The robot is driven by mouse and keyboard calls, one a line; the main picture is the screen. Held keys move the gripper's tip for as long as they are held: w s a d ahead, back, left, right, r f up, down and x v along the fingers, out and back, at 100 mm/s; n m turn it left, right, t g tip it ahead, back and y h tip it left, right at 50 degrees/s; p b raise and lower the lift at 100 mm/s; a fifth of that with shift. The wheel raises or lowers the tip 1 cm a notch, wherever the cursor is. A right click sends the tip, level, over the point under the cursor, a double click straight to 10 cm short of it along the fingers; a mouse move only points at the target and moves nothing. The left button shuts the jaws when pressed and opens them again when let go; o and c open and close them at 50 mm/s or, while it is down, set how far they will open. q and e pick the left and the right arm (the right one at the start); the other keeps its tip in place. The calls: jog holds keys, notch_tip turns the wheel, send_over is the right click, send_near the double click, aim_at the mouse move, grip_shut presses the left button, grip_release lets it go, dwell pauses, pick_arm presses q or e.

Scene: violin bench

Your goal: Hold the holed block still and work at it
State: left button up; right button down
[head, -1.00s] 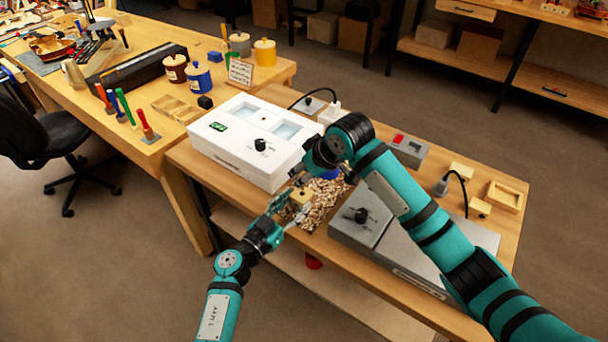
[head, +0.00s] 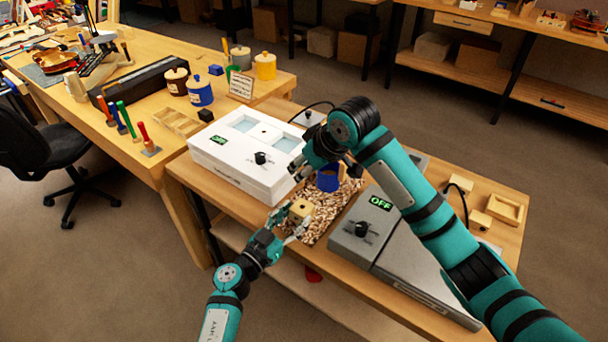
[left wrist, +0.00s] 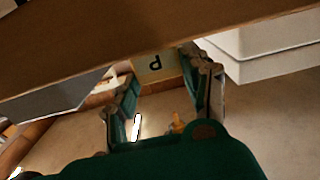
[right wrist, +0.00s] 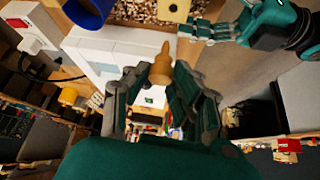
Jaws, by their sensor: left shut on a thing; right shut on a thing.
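The holed block (head: 301,209) is a small pale wooden cube with a dark hole in its top. My left gripper (head: 293,218) is shut on it, above the wood-chip area. In the left wrist view the block (left wrist: 156,65) shows a dark letter between the fingers. My right gripper (right wrist: 157,82) is shut on a turned, tapered wooden piece (right wrist: 160,66), its narrow end pointing beyond the fingertips. In the right wrist view the block (right wrist: 173,9) is at the top edge, apart from this piece. In the head view the held piece is hard to make out.
A blue container (head: 328,181) stands on the wood chips (head: 322,216) close to my right gripper. A white box with a knob (head: 225,165) is to the left. A grey box with an OFF display (head: 365,230) is to the right. Small wooden pieces lie at the bench's far right.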

jog(key=shift+r, duration=0.6)
pick_arm(q)
jog(key=o, duration=1.2)
jog(key=shift+o, duration=0.2)
